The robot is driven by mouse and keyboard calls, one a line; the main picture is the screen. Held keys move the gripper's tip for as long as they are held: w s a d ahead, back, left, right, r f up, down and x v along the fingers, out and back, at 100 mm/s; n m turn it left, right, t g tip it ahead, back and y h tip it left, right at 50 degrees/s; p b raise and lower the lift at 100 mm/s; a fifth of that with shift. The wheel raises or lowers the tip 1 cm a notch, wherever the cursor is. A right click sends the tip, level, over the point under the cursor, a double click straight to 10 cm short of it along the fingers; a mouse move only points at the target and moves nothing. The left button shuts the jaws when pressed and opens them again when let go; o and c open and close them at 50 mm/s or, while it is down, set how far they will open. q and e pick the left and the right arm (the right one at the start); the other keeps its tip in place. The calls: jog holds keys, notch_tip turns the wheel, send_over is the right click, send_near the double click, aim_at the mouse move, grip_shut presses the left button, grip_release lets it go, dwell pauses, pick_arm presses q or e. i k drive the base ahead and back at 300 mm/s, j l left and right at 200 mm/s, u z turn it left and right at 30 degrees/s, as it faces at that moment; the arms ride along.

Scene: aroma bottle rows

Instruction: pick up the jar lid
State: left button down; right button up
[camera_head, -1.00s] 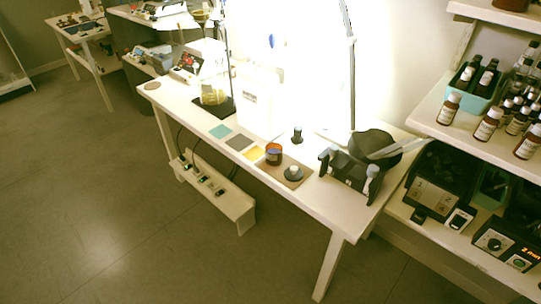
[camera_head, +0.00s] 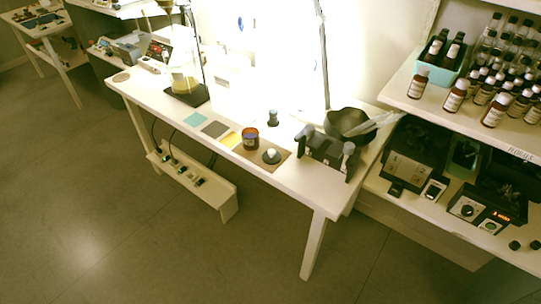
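The jar lid appears to be a dark round disc with a pale knob (camera_head: 271,156). The jar and the lid are apart. Neither of my grippers is in view, and nothing is seen touching the lid.
A black two-posted device (camera_head: 325,152) stands right of the lid, with a dark bowl (camera_head: 351,123) behind it. A small black object (camera_head: 272,118) stands behind the jar. Shelves with brown bottles (camera_head: 454,95) are at right. Open floor (camera_head: 150,235) lies in front.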

aim_at(272, 157)
jog(key=i+j+z, duration=0.65)
jog(key=j+z, duration=0.15)
jog(key=j, duration=0.25)
